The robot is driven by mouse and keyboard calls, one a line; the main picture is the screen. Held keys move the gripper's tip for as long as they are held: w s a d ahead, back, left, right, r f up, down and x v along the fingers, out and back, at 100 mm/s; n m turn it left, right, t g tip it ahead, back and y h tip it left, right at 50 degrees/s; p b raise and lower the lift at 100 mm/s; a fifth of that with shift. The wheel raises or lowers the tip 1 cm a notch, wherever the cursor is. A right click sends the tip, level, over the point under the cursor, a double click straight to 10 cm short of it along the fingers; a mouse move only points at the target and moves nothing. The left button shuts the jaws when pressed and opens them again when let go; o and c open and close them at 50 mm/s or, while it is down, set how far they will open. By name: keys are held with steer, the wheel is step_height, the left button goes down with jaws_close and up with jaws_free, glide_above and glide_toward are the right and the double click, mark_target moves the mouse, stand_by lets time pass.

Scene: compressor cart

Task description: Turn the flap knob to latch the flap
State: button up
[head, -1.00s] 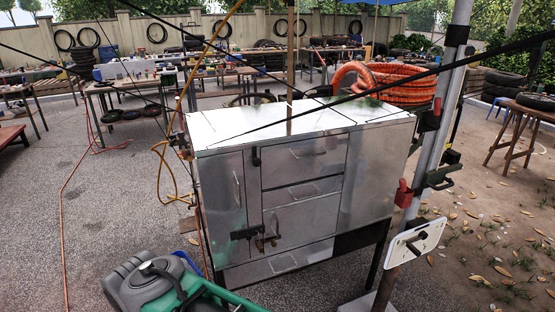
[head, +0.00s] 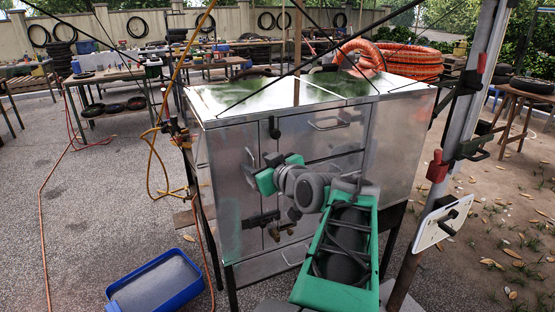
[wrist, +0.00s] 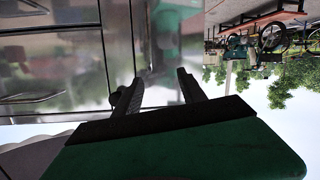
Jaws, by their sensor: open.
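The flap knob (head: 274,128) is a small dark knob at the upper left of the metal cabinet's front, left of the flap (head: 340,140) and its bar handle. In the wrist view, which is upside down, a dark rounded shape that looks like the knob (wrist: 115,97) shows beside the left finger, partly hidden by it. My gripper (head: 272,159) is in front of the cabinet, a little below the knob in the head view. In the wrist view my gripper (wrist: 159,76) has its fingers apart with nothing between them. I cannot tell whether a finger touches the knob.
A black latch (head: 262,219) sits lower on the cabinet front. A left door handle (head: 249,157) is close to my gripper. A blue tub (head: 155,285) stands on the ground at the lower left. A grey pole (head: 468,120) with a white plate rises at the right.

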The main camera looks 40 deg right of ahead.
mark_target(277, 135)
steer(key=s+d+r+t+h, duration=0.2)
steer(key=s+d+r+h, duration=0.15)
steer(key=d, duration=0.35)
steer(key=shift+m+y, duration=0.3)
steer(key=shift+y, duration=0.15)
steer(key=x, duration=0.7)
steer(key=shift+d+r, duration=0.1)
steer(key=shift+r, duration=0.15)
steer(key=shift+c, duration=0.3)
